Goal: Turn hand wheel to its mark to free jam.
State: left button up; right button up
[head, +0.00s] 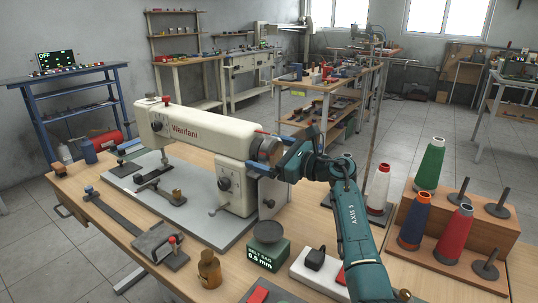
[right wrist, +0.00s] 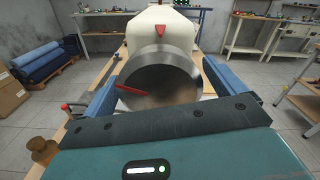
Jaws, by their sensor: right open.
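The hand wheel (head: 264,150) is a dark metal disc on the right end of the cream sewing machine (head: 205,132). In the right wrist view the wheel face (right wrist: 158,78) has a red line (right wrist: 133,89) pointing left. A red triangular mark (right wrist: 160,31) sits on the machine body above the wheel. My right gripper (head: 284,146) is open at the wheel, with one blue finger on each side of it. In the right wrist view a gap seems to show between the wheel and the right finger; contact on the left is unclear. My left gripper is not in view.
Thread cones (head: 428,165) stand on a wooden rack (head: 462,237) at the right.

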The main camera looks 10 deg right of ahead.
jog(key=shift+c, duration=0.4)
jog(key=c, duration=0.9)
